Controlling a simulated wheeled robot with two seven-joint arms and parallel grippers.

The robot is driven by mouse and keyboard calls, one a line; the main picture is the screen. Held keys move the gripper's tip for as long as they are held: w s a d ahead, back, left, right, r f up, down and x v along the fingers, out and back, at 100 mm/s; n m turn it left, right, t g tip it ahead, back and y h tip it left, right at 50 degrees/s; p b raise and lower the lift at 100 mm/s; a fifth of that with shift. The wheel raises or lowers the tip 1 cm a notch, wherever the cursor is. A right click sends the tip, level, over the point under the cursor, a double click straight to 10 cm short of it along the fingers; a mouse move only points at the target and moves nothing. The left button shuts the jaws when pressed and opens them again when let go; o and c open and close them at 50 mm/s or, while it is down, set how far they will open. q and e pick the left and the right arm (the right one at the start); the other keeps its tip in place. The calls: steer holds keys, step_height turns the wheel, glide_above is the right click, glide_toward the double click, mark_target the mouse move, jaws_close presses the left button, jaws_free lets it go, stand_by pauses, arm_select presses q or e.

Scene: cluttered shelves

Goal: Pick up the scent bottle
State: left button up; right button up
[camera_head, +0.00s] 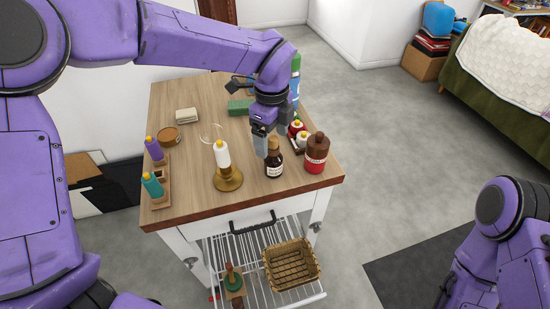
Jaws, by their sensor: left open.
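My left gripper (271,142) points down over the front right part of the wooden tabletop, its fingers apart. A small dark bottle (274,165) with a pale label stands upright right below the fingers. It may be the scent bottle, but I cannot read the label. Its top is close to the fingertips, and I cannot tell whether they touch it. A red and brown bottle (316,153) stands to its right. A purple bottle (154,149) and a teal bottle (152,185) stand at the left edge. My right gripper is not in view.
A candle (222,154) in a brass holder (228,179) stands left of the dark bottle. Small red and white items (297,131) crowd behind it. A green block (239,107) lies further back. A wicker basket (291,265) sits on the rack below.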

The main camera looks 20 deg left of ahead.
mark_target(274, 153)
arm_select(q)
step_height(274, 153, down, 6)
steer(key=shift+w+d+f+p, duration=0.1)
steer(key=shift+w+d+p, duration=0.05)
steer(key=shift+p, duration=0.6)
steer(key=c, duration=1.2)
steer(key=shift+c, duration=0.2)
